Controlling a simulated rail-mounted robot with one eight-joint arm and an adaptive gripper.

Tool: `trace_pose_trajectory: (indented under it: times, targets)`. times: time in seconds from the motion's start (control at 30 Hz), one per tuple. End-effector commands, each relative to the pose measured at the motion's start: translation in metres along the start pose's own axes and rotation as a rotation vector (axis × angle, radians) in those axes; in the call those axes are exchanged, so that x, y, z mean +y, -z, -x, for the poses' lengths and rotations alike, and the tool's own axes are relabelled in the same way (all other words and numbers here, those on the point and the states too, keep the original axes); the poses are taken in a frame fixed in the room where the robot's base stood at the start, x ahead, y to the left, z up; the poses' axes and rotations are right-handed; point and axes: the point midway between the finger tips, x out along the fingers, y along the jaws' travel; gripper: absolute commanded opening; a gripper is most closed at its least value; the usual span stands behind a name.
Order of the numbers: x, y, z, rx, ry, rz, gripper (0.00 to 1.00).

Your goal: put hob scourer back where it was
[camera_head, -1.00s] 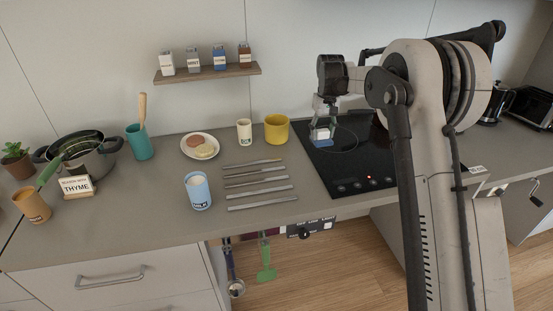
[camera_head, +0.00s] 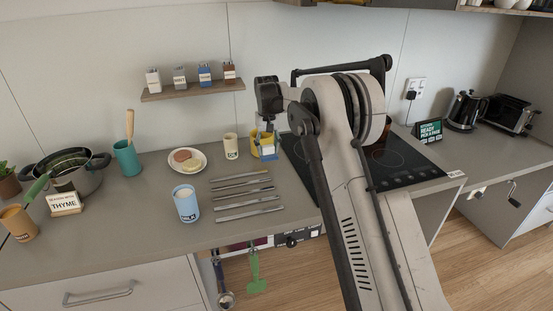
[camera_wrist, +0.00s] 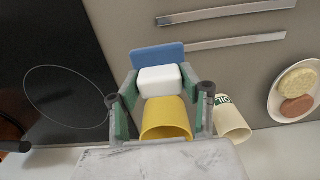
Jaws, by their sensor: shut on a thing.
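The hob scourer, a white block (camera_wrist: 162,80) on a blue pad (camera_wrist: 157,57), is held between the fingers of my gripper (camera_wrist: 161,98). In the head view my gripper (camera_head: 266,142) points down in front of the yellow cup, with the scourer's blue pad (camera_head: 269,156) just under it. My gripper is shut on the scourer. The black hob (camera_head: 300,157) lies to the right, partly behind my arm; in the wrist view the hob (camera_wrist: 60,95) is at left. I cannot tell how high the scourer is above the counter.
A yellow cup (camera_head: 253,148) and a cream cup (camera_head: 230,148) stand close by my gripper. A plate with food (camera_head: 187,159) and a shelf with jars (camera_head: 193,89) are behind.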

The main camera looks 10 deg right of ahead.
Motion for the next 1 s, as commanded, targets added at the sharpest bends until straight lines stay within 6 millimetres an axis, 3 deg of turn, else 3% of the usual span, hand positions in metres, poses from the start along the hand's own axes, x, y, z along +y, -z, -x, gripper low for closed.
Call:
trace_pose_trajectory:
  times: [0.1, 0.3, 0.47, 0.8, 1.0]
  targets:
    - [0.022, 0.011, -0.013, 0.0, 0.0, -0.002, 0.1]
    - [0.042, 0.021, -0.028, 0.0, 0.0, 0.0, 0.1]
    - [0.046, 0.023, -0.034, 0.0, 0.0, 0.001, 0.1]
    - [0.045, 0.022, -0.07, 0.0, 0.0, 0.001, 0.1]
    - [0.045, 0.022, -0.071, 0.0, 0.0, 0.001, 0.1]
